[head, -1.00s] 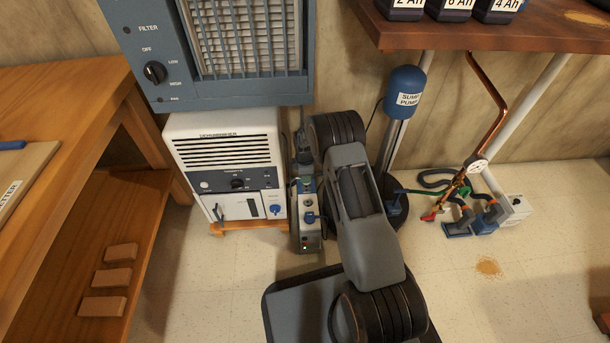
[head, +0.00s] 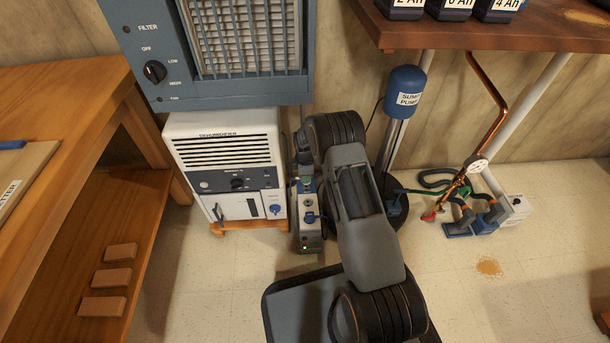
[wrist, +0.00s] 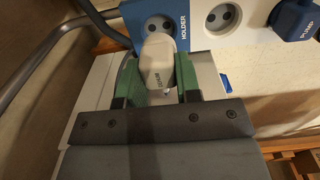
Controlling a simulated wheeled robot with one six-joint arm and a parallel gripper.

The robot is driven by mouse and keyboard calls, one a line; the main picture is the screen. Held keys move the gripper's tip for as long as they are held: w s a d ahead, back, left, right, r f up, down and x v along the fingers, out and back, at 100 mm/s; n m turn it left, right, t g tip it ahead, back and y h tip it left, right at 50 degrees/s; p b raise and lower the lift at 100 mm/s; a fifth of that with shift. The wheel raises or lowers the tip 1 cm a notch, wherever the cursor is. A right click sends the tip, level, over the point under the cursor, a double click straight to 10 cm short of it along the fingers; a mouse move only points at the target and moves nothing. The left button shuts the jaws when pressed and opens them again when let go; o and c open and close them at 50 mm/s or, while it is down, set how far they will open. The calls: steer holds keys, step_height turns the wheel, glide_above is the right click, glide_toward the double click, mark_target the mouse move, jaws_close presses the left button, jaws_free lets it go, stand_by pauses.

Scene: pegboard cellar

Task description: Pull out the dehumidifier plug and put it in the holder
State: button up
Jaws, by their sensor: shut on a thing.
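The plug is just below the round socket of the blue holder plate (wrist: 182,36), marked HOLDER, in the wrist view. The holder's socket face is visible above the plug; I cannot tell whether they touch. Right of it is an empty round socket (wrist: 222,17) on the white strip.
A blue plug marked PUMP (wrist: 293,18) sits right of the empty socket. A grey cable (wrist: 60,38) curves at left.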

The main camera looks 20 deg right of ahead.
steer(key=shift+f, duration=2.15)
stand_by(3.5)
stand_by(0.5)
steer(key=o, duration=1.6)
steer(key=shift+r, duration=0.1)
steer(key=shift+r, duration=0.1)
